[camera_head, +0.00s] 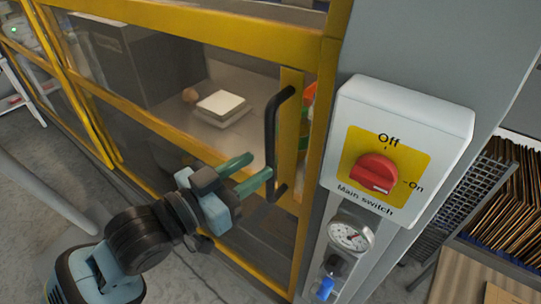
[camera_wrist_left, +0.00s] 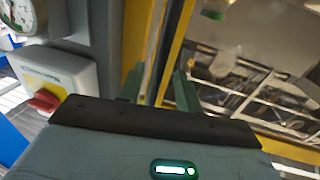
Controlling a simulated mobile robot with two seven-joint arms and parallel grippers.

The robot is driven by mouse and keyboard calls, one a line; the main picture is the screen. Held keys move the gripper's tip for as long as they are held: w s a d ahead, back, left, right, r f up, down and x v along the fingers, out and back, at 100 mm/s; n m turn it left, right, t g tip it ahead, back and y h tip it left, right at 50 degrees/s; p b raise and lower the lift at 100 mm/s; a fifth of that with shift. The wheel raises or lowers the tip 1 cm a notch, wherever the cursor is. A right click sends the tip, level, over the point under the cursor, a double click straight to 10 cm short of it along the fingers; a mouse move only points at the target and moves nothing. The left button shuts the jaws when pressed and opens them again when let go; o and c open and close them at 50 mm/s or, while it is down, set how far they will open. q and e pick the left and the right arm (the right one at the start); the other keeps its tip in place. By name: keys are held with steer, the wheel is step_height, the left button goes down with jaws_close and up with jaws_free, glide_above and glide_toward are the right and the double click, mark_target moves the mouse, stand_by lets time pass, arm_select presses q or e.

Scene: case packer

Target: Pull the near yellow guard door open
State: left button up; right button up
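The near yellow guard door (camera_head: 190,130) has a yellow frame around clear panels and appears shut. Its black vertical bar handle (camera_head: 271,140) is mounted on the yellow upright at the door's right side. My left gripper (camera_head: 261,165) is open, with its green fingertips close to the lower half of the handle. In the left wrist view, the two green fingers (camera_wrist_left: 160,75) are apart in front of the yellow frame (camera_wrist_left: 154,45). My right gripper is not in view.
Right of the door, a white switch box (camera_head: 405,120) with a red knob (camera_head: 374,173) sticks out from a grey post, above a pressure gauge (camera_head: 350,234). Flat cardboard (camera_head: 515,195) stands in a rack at right. Behind the panel lies a pale stack (camera_head: 222,104).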

mark_target(266, 160)
arm_select(q)
steer(key=shift+x, duration=2.5)
jaws_close()
